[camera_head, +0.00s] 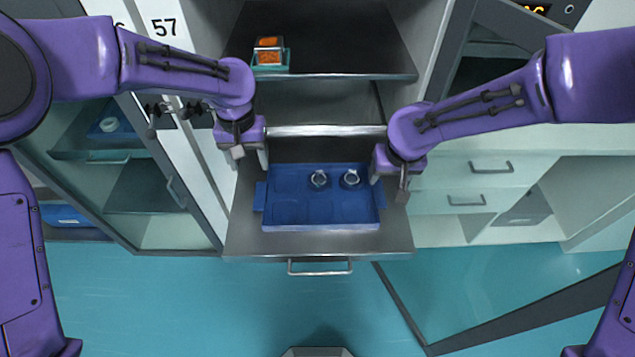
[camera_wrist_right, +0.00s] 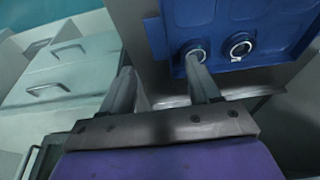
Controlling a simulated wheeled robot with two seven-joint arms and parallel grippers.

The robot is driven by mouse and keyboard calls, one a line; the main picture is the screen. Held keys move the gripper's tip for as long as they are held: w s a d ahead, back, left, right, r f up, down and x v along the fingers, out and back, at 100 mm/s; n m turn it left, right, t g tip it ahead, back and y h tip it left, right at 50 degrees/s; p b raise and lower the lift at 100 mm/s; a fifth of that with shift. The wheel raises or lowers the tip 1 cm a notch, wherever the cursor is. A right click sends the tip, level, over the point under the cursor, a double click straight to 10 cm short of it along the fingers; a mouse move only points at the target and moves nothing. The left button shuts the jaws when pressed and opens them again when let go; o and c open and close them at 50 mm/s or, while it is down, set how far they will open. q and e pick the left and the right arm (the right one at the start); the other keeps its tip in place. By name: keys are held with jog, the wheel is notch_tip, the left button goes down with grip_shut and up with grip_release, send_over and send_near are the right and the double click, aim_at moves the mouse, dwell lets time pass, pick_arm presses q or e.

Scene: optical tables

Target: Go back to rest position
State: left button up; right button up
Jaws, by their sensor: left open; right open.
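My left gripper (camera_head: 250,158) is open and empty above the left edge of the blue tray (camera_head: 322,222). My right gripper (camera_head: 388,182) is open beside the tray's right edge. In the right wrist view its two fingers (camera_wrist_right: 162,92) are spread, with nothing between them but the shelf edge behind. The blue tray also shows there (camera_wrist_right: 215,12). It lies on the pulled-out metal shelf (camera_head: 250,245). Two round silver-rimmed items (camera_head: 319,179) (camera_head: 351,179) sit in its back compartments; the front compartments look empty.
An upper shelf (camera_head: 350,66) holds a teal container with orange contents (camera_head: 269,55). A glass door (camera_head: 130,190) stands open at left. White drawers (camera_head: 480,180) are at right. The shelf's handle (camera_head: 320,270) faces the clear teal floor (camera_head: 200,310).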

jog(key=shift+v, duration=0.95)
